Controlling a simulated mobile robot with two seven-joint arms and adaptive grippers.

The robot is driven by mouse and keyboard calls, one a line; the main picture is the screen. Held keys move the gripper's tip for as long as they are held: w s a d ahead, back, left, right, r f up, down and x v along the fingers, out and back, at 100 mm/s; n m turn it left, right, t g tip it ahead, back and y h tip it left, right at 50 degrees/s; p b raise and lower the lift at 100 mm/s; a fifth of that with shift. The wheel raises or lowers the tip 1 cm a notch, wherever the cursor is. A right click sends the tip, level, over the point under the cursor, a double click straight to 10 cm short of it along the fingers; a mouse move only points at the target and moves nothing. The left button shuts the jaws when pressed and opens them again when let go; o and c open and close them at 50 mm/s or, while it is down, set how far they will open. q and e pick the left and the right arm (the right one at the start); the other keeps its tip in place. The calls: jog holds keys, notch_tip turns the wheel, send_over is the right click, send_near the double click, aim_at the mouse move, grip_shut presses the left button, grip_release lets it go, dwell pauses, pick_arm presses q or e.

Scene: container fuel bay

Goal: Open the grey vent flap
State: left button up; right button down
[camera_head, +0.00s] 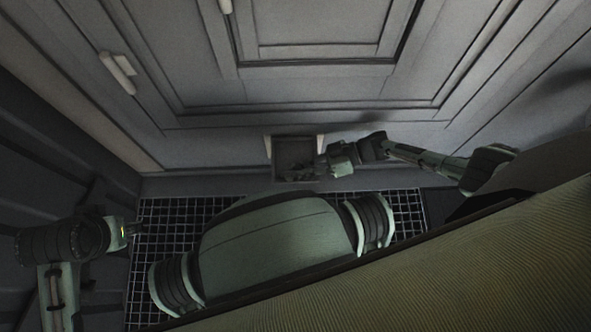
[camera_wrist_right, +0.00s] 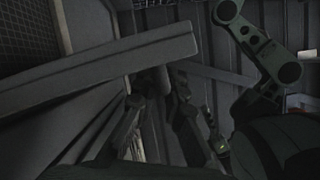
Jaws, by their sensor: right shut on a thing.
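The grey vent flap (camera_head: 292,150) is a small square panel low on the wall at the centre of the head view, between two pale upright strips. I cannot tell how far it stands open. My right gripper (camera_head: 316,169) is at the flap's lower right part, shut on it; whether on a handle or an edge is too dark to tell. In the right wrist view the fingers of my right gripper (camera_wrist_right: 158,112) reach in from below, beside a dark, blurred part. My left gripper (camera_head: 134,229) is at the left over the grating, away from the flap; its fingers are too small to read.
A panelled grey wall (camera_head: 320,85) fills the back, with a pale handle (camera_head: 117,72) at upper left. A black grid floor (camera_head: 165,215) lies below the flap. A dark ribbed wall (camera_head: 60,165) stands at the left. My own body covers the lower middle.

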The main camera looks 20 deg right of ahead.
jog(key=c, duration=1.9)
grip_release()
jog(key=shift+a, duration=0.15)
jog(key=v, duration=1.2)
